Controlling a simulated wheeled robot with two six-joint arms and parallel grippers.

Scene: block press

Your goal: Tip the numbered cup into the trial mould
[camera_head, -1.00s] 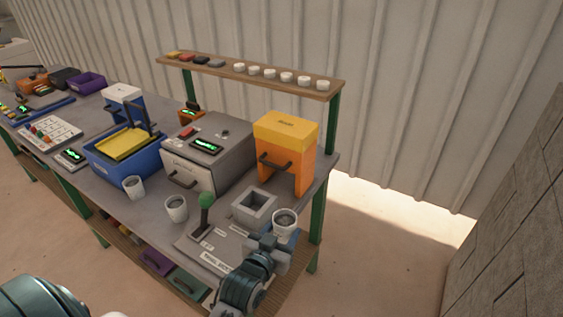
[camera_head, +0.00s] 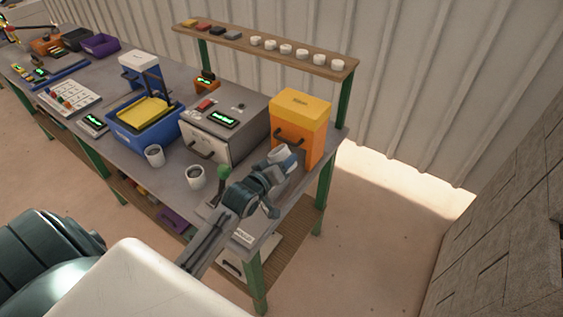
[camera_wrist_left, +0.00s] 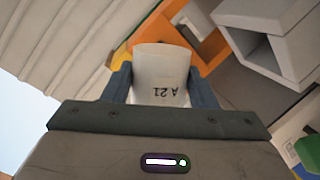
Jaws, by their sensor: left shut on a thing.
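My left gripper (camera_head: 284,163) is shut on a white cup (camera_head: 279,154), in front of the orange press. In the left wrist view the cup (camera_wrist_left: 161,72) sits between the two fingers, its side marked "A 21". It looks tilted in the head view; its contents do not show. The grey square mould (camera_wrist_left: 282,18) with a hollow middle shows to the right of the cup in the left wrist view, apart from it. In the head view my gripper and wrist hide the mould. My right gripper is not in view.
The orange press (camera_head: 298,120) with a yellow top stands just behind the cup. A grey machine (camera_head: 225,125) stands to its left. Two more cups stand on the bench, one near the green-knobbed lever (camera_head: 224,173) and one by the blue bin (camera_head: 150,125).

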